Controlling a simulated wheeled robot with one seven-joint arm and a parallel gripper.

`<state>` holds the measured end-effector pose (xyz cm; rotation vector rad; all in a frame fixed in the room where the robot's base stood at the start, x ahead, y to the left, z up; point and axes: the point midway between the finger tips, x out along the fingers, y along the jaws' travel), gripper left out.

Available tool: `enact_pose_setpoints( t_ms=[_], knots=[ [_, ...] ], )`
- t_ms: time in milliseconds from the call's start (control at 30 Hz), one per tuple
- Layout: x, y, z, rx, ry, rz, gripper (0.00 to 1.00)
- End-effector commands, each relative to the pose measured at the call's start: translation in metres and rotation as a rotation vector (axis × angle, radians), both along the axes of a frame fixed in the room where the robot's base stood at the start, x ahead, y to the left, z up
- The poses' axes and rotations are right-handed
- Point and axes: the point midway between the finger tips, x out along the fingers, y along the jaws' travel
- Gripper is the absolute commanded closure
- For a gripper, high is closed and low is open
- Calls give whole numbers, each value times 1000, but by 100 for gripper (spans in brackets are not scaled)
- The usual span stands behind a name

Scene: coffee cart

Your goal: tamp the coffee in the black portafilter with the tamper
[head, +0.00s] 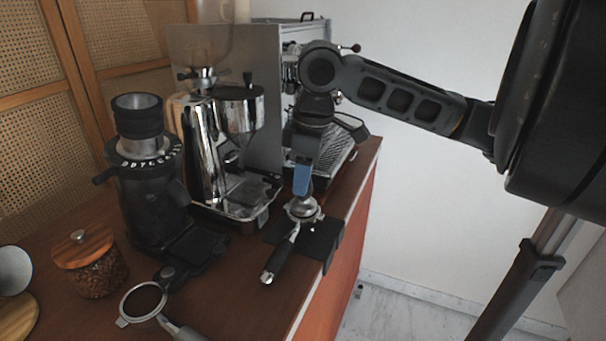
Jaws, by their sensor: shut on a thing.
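My gripper (302,182) points down over the front right of the counter, a blue part showing at its fingers. It is shut on the tamper (302,206), whose silver lower part shows just below the fingers; the fingers hide its upper part. The black portafilter (280,258) rests at the black tamping stand (325,241), its handle pointing toward the front left. The tamper is at the portafilter's basket, directly under the gripper. The coffee inside is hidden, and I cannot tell whether the tamper presses on it.
A second portafilter (122,313) with a grey handle lies at the front left. Behind it stand a black grinder (150,195), a chrome grinder (198,150) and a jar with a wooden lid (98,278). The espresso machine (258,70) stands behind my gripper. The counter's right edge is close.

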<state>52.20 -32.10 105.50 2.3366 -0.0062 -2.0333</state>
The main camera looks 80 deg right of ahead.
Motion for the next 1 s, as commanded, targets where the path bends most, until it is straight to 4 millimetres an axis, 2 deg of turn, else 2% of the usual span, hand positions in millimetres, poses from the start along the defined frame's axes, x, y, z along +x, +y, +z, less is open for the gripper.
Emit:
enact_pose_setpoints(
  t_ms=[1000],
  knots=[
    [0, -1, -11, 0, -1, 0, 96]
  ],
)
